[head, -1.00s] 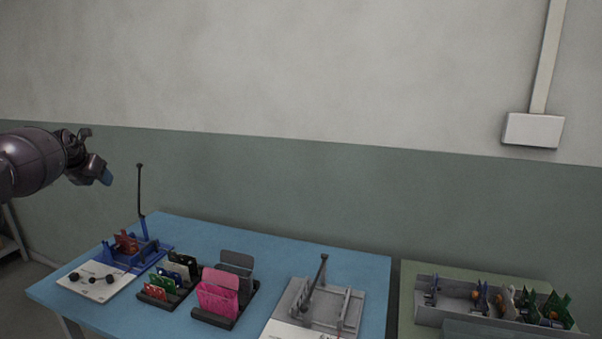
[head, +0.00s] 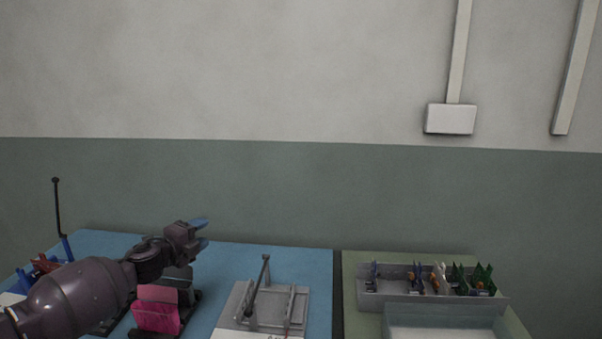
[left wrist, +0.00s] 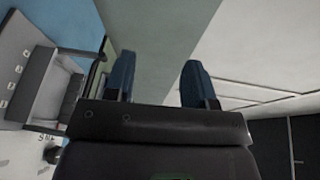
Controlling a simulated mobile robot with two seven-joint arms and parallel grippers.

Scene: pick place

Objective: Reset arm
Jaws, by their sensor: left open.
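My left arm comes in from the left in the head view, and my left gripper (head: 203,233) is held in the air above the blue table (head: 105,243). Its two blue fingers stand apart, and nothing is between them. The left wrist view also shows the open fingers (left wrist: 160,82), with only wall behind them. The gripper is up and to the left of the grey fixture (head: 298,303) with a black lever. The forearm hides part of the table's left side. My right gripper does not show.
A blue fixture (head: 67,250) with an upright lever is at the far left. A grey bin (head: 400,291) with several small boards stands on the green table (head: 352,262), behind a pale tray (head: 440,322).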

